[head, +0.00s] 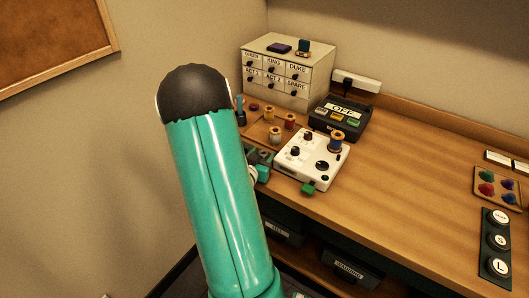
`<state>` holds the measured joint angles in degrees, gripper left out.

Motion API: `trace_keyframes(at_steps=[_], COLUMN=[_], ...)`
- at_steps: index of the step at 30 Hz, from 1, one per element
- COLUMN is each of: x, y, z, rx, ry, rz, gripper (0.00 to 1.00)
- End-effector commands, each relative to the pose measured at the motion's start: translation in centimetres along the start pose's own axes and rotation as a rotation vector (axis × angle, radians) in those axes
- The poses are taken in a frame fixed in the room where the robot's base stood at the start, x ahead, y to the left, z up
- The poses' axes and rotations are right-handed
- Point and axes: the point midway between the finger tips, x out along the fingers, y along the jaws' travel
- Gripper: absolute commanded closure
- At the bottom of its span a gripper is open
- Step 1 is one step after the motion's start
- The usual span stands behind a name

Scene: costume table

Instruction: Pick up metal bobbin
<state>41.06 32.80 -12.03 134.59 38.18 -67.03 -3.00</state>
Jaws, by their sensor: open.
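Several small spools stand at the back left of the table. A pale, greyish one (275,134) stands nearest the white machine and may be the metal bobbin; its material is too small to be sure of. Behind it are a yellowish spool (269,114) and a reddish one (290,121). A spool with a blue middle (337,141) stands on the white machine (312,160). My gripper (262,160) seems to show in part, open, just left of the white machine and in front of the pale spool. My teal arm hides much of it.
A label-fronted drawer cabinet (290,72) and a black box marked OFF (341,119) stand at the back. A tray of coloured pieces (496,188) and a black button strip (495,248) lie at right. The table's middle (405,190) is clear.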

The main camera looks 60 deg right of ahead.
Motion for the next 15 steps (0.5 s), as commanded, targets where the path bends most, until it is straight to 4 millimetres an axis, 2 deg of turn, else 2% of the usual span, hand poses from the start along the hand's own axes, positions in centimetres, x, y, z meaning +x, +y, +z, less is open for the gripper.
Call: trace_keyframes(at_steps=[6, 8, 13, 15], x=[-0.24, -0.28, -0.31, -0.28], y=[-0.02, -0.02, -0.02, -0.02], z=[0.04, 0.05, 0.05, 0.04], rx=[0.000, 0.000, 0.000, 0.000], ry=[0.000, 0.000, 0.000, 0.000], rz=[0.000, -0.001, -0.001, -0.001], gripper=[0.49, 0.59, 0.92, 0.93])
